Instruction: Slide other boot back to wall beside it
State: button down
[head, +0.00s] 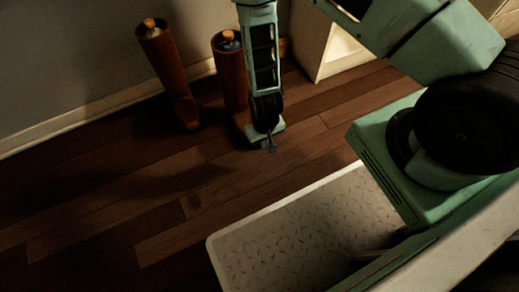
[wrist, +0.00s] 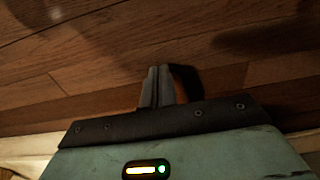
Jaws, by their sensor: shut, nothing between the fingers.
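Two brown boots stand upright near the wall in the head view: the left boot (head: 163,68) and the right boot (head: 230,78). Each has a rounded tan knob at its open top. The right boot is partly hidden behind my arm, and its toe is mostly covered. My gripper (head: 270,147) points down close to the floor, in front of the right boot's toe. In the wrist view my gripper (wrist: 158,86) is shut and empty. A dark brown curved piece, likely boot (wrist: 187,82), shows just right of the fingers; whether they touch is unclear.
The grey wall (head: 70,60) with its pale baseboard (head: 60,128) runs behind the boots. A cream cabinet-like piece (head: 312,45) stands right of the right boot. Wood floor (head: 120,190) to the left and front is clear.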

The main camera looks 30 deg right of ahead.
aim_at(264, 160)
notch_tip(264, 160, down, 11)
jog(key=b, duration=0.6)
jog(key=w+b, duration=0.2)
jog(key=shift+w+r, duration=0.25)
jog(key=shift+w, duration=0.05)
jog(key=shift+w+r, duration=0.2)
jog(key=shift+w, duration=0.5)
jog(key=shift+w+r, duration=0.1)
